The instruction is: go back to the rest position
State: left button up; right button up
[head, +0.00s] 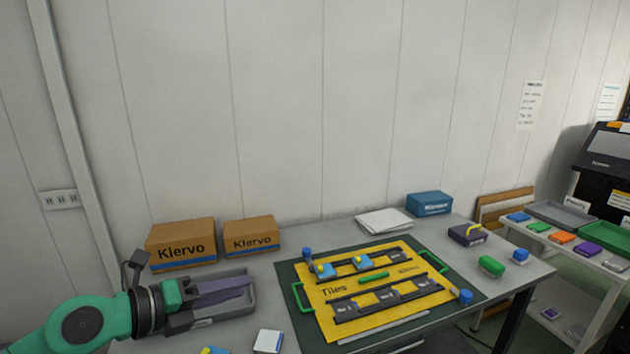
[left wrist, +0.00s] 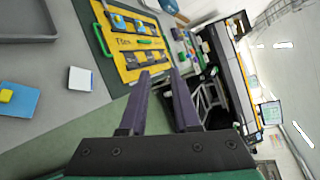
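My left gripper (head: 243,285) comes in from the left, in front of or above a grey tray (head: 240,312). In the left wrist view its two dark purple fingers (left wrist: 160,75) stand apart with nothing between them. The yellow "Tiles" board (head: 330,311) lies on a dark green mat (head: 290,282) to the right of the gripper, and the fingers are clear of it. Small blue pieces (head: 362,262) sit in its upper black rack. My right gripper is in neither view.
Two Klervo boxes (head: 181,244) stand behind my left arm. A white tile (head: 268,341) lies near the table's front edge. A green piece (head: 491,266) and a dark purple box (head: 466,234) are at the right. A side shelf (head: 590,262) holds coloured pieces. Space above the table is free.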

pick_arm(q)
notch_tip(320, 180, up, 4)
jog(key=w+a+n+t+y, duration=0.2)
jog(key=w+n+t, duration=0.1)
jog(key=n+t, duration=0.65)
jog(key=a+f+n+g+y, duration=0.1)
jog(key=a+f+n+y, duration=0.5)
jog(key=n, duration=0.5)
jog(key=s+a+f+n+g+y, duration=0.2)
jog(key=a+f+n+g, duration=0.1)
jog(key=f, duration=0.2)
jog(key=s+a+f+n+g+y, duration=0.2)
jog(key=s+f+n+g+y, duration=0.15)
jog(key=f, duration=0.25)
jog(key=s+d+f+n+g+h, duration=0.4)
jog(key=s+f+g, duration=0.5)
jog(key=s+f, duration=0.75)
jog(key=s+f+g+b, duration=0.1)
jog(key=s+f+b, duration=0.1)
jog(key=f, duration=1.2)
jog(key=s+f+b, duration=0.1)
jog(key=f+b, duration=0.1)
jog(key=f, duration=1.2)
jog(key=s+a+f+m+g+b, duration=0.1)
jog(key=s+a+f+b, duration=0.1)
jog(key=s+f, duration=1.2)
jog(key=shift+s+a+y, duration=0.2)
jog(key=shift+s+y, duration=0.15)
jog(key=shift+s, duration=0.25)
